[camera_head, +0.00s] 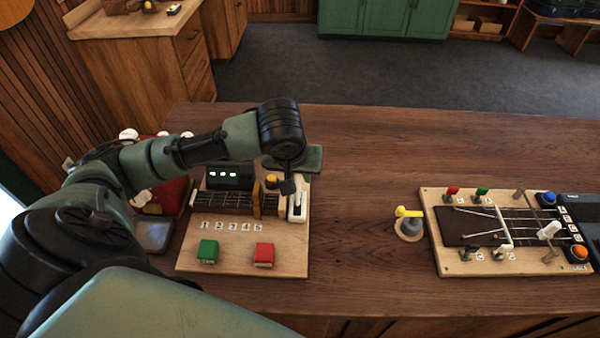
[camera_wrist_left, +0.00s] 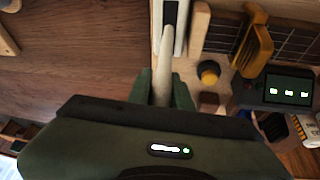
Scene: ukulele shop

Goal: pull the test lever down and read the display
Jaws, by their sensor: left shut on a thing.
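The pale test lever (camera_wrist_left: 164,62) rises from a slotted white plate (camera_wrist_left: 181,28) at the side of the wooden test board (camera_head: 200,263). My left gripper (camera_wrist_left: 163,92) is shut on the lever, with its green fingers on both sides of the rod. In the head view my left gripper (camera_head: 289,185) hangs over the board's right side, and the arm partly hides the lever there. The dark display (camera_head: 224,177) stands at the board's back with small lit marks, too small to read. My right gripper is not in view.
A yellow button (camera_wrist_left: 208,72) and a yellow clamp (camera_wrist_left: 253,42) on the fretboard sit close to the lever. Green (camera_head: 208,251) and red (camera_head: 264,254) blocks lie on the board's front. A second board (camera_head: 455,262) stands right; the bench between is mostly clear.

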